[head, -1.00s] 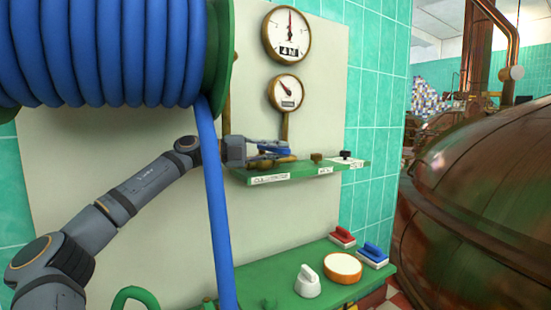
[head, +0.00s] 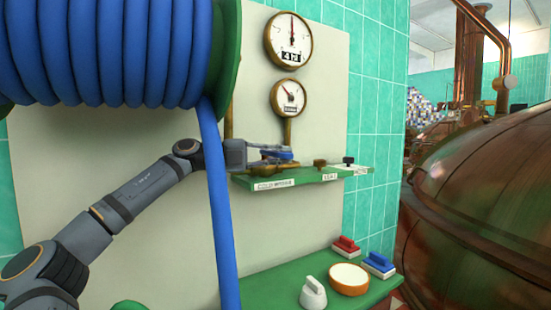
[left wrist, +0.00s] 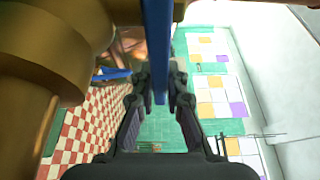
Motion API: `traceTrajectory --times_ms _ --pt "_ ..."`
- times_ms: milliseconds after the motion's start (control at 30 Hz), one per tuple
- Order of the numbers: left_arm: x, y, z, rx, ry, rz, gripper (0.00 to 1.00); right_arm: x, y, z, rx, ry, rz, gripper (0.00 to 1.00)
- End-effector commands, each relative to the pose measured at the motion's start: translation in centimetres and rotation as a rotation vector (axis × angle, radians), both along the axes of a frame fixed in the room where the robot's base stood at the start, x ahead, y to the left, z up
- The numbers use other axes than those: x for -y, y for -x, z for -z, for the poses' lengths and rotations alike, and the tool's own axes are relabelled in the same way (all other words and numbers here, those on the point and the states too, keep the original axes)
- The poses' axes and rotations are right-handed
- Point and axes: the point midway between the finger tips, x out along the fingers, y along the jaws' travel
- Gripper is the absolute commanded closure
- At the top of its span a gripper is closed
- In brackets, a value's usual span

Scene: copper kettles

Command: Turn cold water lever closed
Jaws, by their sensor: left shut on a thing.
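The cold water lever (head: 281,155) is a blue handle above the green shelf (head: 330,176), over the label that reads roughly "cold water" (head: 273,184). In the head view my left gripper (head: 270,151) reaches it from the left and is shut on it. In the left wrist view the blue lever (left wrist: 157,45) runs as a narrow bar between the two dark fingers of my left gripper (left wrist: 159,78). The fingers partly hide the lever in the head view. My right gripper is in neither view.
A blue hose (head: 217,205) hangs from the reel (head: 120,50) in front of my left forearm. Two brass gauges (head: 289,41) (head: 288,97) are above the shelf. A lower green bench (head: 262,290) holds brushes and a round tub. A large copper kettle (head: 485,200) fills the right.

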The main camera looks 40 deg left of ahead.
Motion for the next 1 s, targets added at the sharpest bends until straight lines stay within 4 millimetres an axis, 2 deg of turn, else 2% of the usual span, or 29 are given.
traceTrajectory --times_ms 233,267,400,433,700,833,1000 --pt "0.29 0.05 0.26 -0.005 -0.005 0.009 1.0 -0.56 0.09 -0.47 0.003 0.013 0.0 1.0" --pt "0.29 0.05 0.26 -0.006 -0.004 0.009 0.85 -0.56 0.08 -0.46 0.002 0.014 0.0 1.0" --pt "0.21 0.04 0.21 -0.005 -0.004 0.007 0.66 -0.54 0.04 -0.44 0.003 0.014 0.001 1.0" --pt "0.2 0.04 0.19 -0.004 -0.003 0.006 0.64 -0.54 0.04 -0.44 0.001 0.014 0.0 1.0" --pt "0.1 0.01 0.09 -0.002 -0.001 0.003 0.64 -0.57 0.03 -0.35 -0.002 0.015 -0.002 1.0" --pt "0.08 0.01 0.07 -0.002 -0.001 0.003 0.64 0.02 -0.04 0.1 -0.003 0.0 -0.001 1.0" --pt "-0.04 -0.18 -0.17 -0.001 -0.001 0.0 0.64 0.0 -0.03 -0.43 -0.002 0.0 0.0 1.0"
